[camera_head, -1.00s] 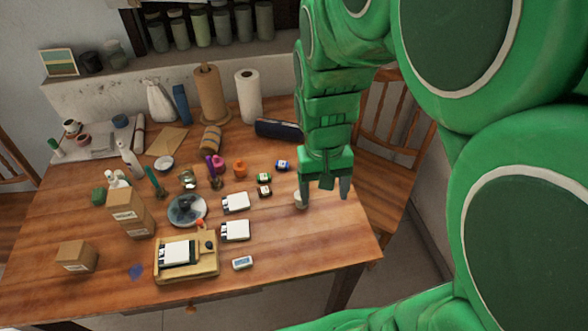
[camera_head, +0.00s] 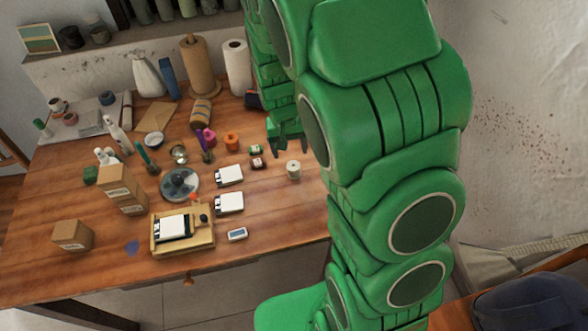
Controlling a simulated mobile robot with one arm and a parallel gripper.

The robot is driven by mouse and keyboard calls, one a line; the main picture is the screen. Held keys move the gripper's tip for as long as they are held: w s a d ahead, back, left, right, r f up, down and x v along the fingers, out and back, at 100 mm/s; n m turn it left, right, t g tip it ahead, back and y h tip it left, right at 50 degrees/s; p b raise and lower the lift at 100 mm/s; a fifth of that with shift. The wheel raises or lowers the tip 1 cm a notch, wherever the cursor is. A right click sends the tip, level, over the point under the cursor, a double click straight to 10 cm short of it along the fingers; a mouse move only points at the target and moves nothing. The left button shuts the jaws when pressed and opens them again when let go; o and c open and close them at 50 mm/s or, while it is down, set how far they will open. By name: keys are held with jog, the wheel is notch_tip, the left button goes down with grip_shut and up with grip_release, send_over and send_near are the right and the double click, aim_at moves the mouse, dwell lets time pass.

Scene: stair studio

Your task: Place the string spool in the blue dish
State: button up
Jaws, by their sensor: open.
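A small cream spool (camera_head: 293,171), which looks like the string spool, stands upright on the right part of the wooden table. My gripper (camera_head: 288,150) is open and empty, with its fingers pointing down. It appears just above and behind the spool in the picture, apart from it; its exact height is hard to tell. A small blue dish (camera_head: 106,97) is at the far left, at the back of a pale board. My arm covers the table's back right part.
The wooden table (camera_head: 70,205) is crowded: small jars (camera_head: 231,142), white-topped boxes (camera_head: 229,203), a round glass dish (camera_head: 180,184), cartons (camera_head: 117,183), and bottles. A paper towel roll (camera_head: 237,65) and a brown roll (camera_head: 197,70) stand tall at the back. The front right has some free room.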

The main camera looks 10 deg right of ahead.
aim_at(293, 165)
jog(key=shift+w+f, duration=0.3)
jog(key=shift+f, duration=0.45)
jog(key=shift+s+d+f, duration=0.1)
jog(key=shift+d+f, duration=0.1)
jog(key=shift+f, duration=1)
jog(key=shift+d+f, duration=0.15)
jog(key=shift+f, duration=1.1)
jog(key=shift+s+d+f, duration=0.1)
jog(key=shift+d+f, duration=0.1)
jog(key=shift+f, duration=1)
jog(key=shift+c, duration=0.4)
jog(key=c, duration=1.1)
jog(key=shift+c, duration=0.2)
jog(key=shift+w+r, duration=0.1)
jog(key=shift+r, duration=0.15)
notch_tip(293, 165, up, 10)
